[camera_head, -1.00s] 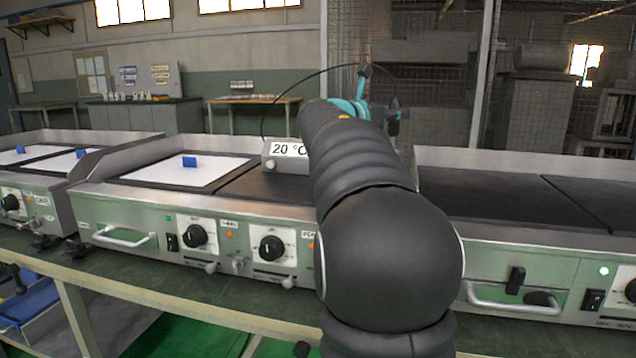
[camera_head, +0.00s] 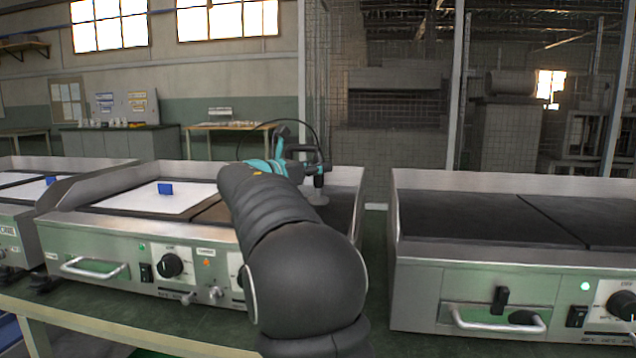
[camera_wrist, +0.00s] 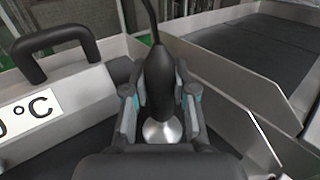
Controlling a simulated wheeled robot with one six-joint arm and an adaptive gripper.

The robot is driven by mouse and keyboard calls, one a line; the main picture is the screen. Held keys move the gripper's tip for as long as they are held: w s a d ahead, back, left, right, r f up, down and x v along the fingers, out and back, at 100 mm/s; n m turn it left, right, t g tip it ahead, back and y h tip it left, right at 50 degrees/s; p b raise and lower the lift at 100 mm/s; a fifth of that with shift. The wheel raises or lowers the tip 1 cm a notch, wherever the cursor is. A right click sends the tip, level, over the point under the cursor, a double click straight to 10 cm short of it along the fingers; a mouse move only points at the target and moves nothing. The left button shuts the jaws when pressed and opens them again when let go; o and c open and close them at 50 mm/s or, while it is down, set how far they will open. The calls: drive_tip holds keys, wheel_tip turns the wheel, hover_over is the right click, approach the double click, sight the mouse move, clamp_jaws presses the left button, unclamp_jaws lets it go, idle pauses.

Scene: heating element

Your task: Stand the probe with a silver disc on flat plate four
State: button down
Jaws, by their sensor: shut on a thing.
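My gripper (camera_wrist: 158,92) is shut on the black handle of a probe (camera_wrist: 157,68), with one finger on each side. The probe's silver disc (camera_wrist: 160,131) shows below the fingers in the wrist view. In the head view the probe hangs upright from my gripper (camera_head: 304,162), its disc (camera_head: 317,199) low over the dark plate (camera_head: 342,205) at the right end of the middle griddle. I cannot tell whether the disc touches the plate. No plate number is readable.
A box with a black handle (camera_wrist: 58,46) and a "°C" label stands left of the probe in the wrist view. The griddle's steel side wall (camera_head: 347,176) is close on the right. Another griddle (camera_head: 480,218) stands beyond a gap. A blue block (camera_head: 165,188) sits on a white sheet.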

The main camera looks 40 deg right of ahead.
sight(314, 180)
drive_tip(key=shift+f+b, duration=0.35)
drive_tip(key=shift+f, duration=1.3)
drive_tip(key=shift+f, duration=0.1)
drive_tip(key=c, duration=0.9)
unclamp_jaws()
drive_tip(key=shift+c, duration=0.2)
drive_tip(key=s+a, duration=0.1)
drive_tip(key=a, duration=1.1)
